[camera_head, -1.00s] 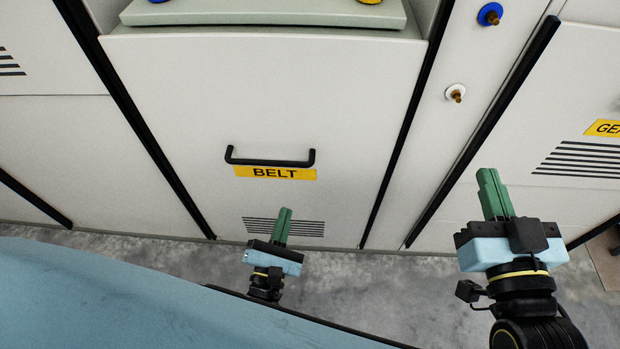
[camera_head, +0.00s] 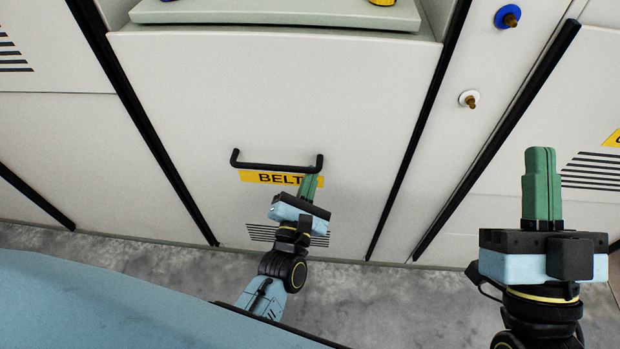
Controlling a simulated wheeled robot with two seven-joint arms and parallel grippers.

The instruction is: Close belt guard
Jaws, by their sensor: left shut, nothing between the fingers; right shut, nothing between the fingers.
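The belt guard (camera_head: 200,110) is a large off-white panel between two black vertical strips. It carries a black bar handle (camera_head: 270,166) and a yellow BELT label (camera_head: 262,177). My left gripper (camera_head: 313,178) is shut and empty; its green fingertips are just below the right end of the handle and cover part of the label. I cannot tell whether they touch the panel or the handle. My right gripper (camera_head: 541,155) is shut and empty, pointing up in front of the panels at the right, away from the guard.
A pale green ledge (camera_head: 280,14) juts out above the guard. A blue knob (camera_head: 507,17) and a white knob (camera_head: 468,99) stick out of the narrow panel to the right. Grey concrete floor (camera_head: 400,300) is open below.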

